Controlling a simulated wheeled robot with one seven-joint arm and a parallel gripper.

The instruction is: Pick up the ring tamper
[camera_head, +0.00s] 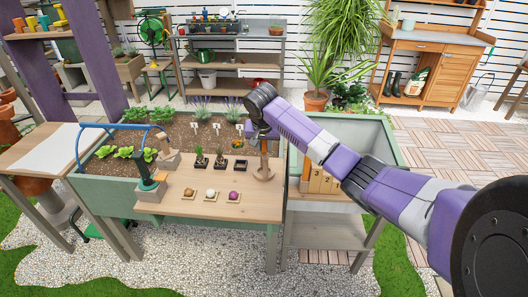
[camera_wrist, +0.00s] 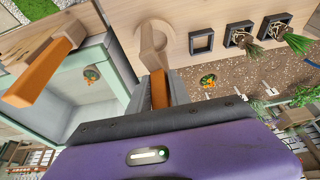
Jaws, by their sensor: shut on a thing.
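The ring tamper (camera_head: 264,173) is a wooden tool with a rounded, ring-like lower end and an upright handle. In the head view it is at the right part of the wooden work board. My gripper (camera_head: 262,133) is above it, shut on its handle. In the wrist view the wooden ring end (camera_wrist: 150,60) shows beyond the gripper, with an orange-brown handle part (camera_wrist: 159,90) running into the jaws. I cannot tell whether the tamper touches the board.
The board (camera_head: 180,212) carries small trays with balls, including a purple ball (camera_head: 233,195), and a square black pot (camera_head: 240,165). Potted seedlings (camera_head: 220,159) stand close by. A grey block with a green tool (camera_head: 150,190) stands left. A green-rimmed trough (camera_head: 380,137) lies right.

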